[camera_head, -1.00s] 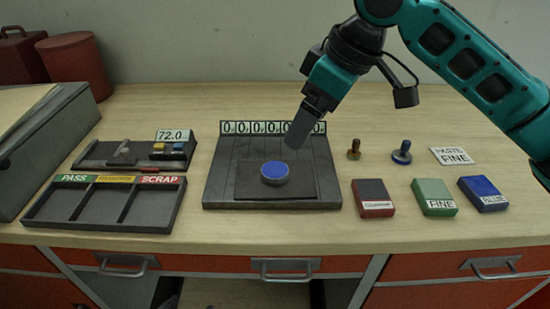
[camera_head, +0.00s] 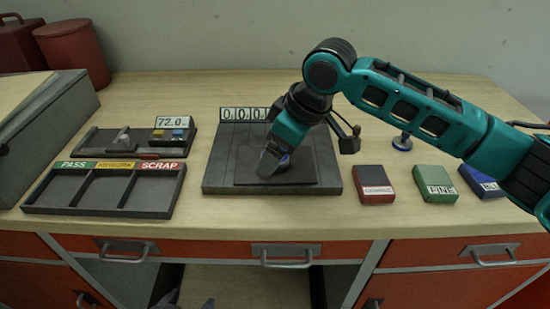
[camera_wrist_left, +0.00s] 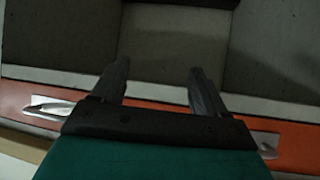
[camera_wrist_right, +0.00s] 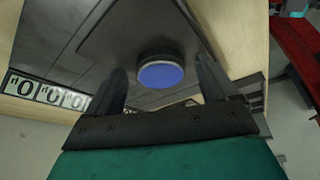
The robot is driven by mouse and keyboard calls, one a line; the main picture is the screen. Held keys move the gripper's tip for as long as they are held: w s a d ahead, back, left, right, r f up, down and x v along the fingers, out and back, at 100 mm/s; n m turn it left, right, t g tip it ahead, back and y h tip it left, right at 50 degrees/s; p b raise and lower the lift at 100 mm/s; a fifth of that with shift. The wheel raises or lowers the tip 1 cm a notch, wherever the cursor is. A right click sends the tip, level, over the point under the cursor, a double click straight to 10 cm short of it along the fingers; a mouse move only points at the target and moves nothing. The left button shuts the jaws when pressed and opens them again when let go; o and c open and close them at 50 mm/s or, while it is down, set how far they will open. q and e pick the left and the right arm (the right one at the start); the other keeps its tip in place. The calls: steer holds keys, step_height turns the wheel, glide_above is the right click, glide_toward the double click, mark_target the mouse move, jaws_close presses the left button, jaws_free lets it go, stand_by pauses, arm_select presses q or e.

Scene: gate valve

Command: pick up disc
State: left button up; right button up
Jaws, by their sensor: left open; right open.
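The disc (camera_wrist_right: 161,76), with a blue top and a pale metal rim, lies flat on the dark square plate (camera_head: 246,142). In the head view only a sliver of the disc (camera_head: 285,160) shows behind my right gripper (camera_head: 270,166). My right gripper, on the arm coming in from the right, is open and pointed down over the disc. In the right wrist view the disc appears between its fingertips (camera_wrist_right: 160,70), with gaps on both sides; whether they reach its height I cannot tell. My left gripper (camera_wrist_left: 158,70) is open and empty, low before the drawers; its tips show at the head view's bottom edge (camera_head: 189,303).
A sorting tray (camera_head: 150,206) marked PASS and SCRAP and a gauge reading 72.0 (camera_head: 170,122) stand left. The wood between tray and plate is clear.

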steer(key=c, duration=1.3)
steer(key=shift+c, duration=0.6)
steer(key=shift+r, duration=0.15)
